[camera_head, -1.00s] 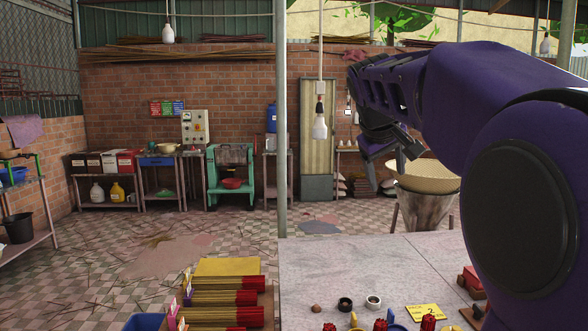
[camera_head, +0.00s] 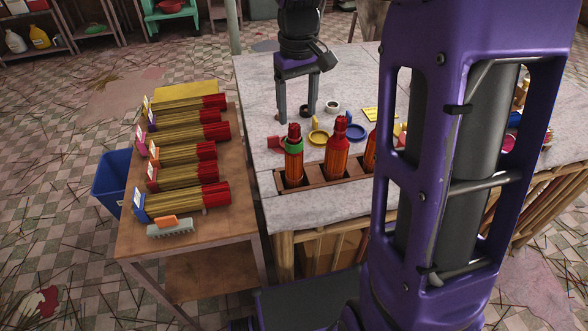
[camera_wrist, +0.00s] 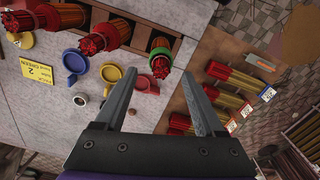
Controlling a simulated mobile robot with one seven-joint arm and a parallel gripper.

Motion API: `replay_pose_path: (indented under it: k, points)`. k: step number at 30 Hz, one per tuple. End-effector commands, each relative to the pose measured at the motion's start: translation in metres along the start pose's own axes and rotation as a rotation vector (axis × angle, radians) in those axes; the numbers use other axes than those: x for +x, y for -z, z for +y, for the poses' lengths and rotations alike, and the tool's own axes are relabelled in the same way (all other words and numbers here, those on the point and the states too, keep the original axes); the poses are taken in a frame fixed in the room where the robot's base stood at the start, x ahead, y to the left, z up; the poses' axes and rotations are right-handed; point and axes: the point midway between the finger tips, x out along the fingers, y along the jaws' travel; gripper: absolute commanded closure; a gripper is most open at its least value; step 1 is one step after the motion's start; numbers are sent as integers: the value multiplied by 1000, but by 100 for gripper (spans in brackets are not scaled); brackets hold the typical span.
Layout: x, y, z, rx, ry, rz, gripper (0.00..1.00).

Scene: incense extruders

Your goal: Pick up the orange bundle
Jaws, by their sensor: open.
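Several orange-bodied bundles with red tops stand upright in a wooden rack (camera_head: 322,185) at the main table's front edge. The leftmost bundle (camera_head: 294,165) has a green ring near its top; a middle bundle (camera_head: 338,152) stands beside it, and another (camera_head: 370,152) is partly hidden by my arm. Several bundles with red ends (camera_head: 185,152) lie on the side table. I cannot tell which one is the orange bundle. My gripper (camera_head: 298,112) is open and empty, pointing down behind the green-ringed bundle. In the wrist view, that bundle's red top (camera_wrist: 160,64) appears between and beyond my fingertips (camera_wrist: 170,76).
Small coloured dishes, including a blue one (camera_head: 355,131), and a yellow card (camera_head: 375,114) lie on the main table (camera_head: 255,90). The main table's back left is clear.

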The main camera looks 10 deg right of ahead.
Motion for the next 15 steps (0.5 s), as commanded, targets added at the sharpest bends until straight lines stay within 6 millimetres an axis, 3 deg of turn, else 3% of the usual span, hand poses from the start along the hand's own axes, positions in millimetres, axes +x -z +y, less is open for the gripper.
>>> replay_pose_path:
  k: [8, 15]
  points:
    - [22, 2, -1, -1, 0, -1, 29]
    - [56, 9, -3, -1, 0, -1, 29]
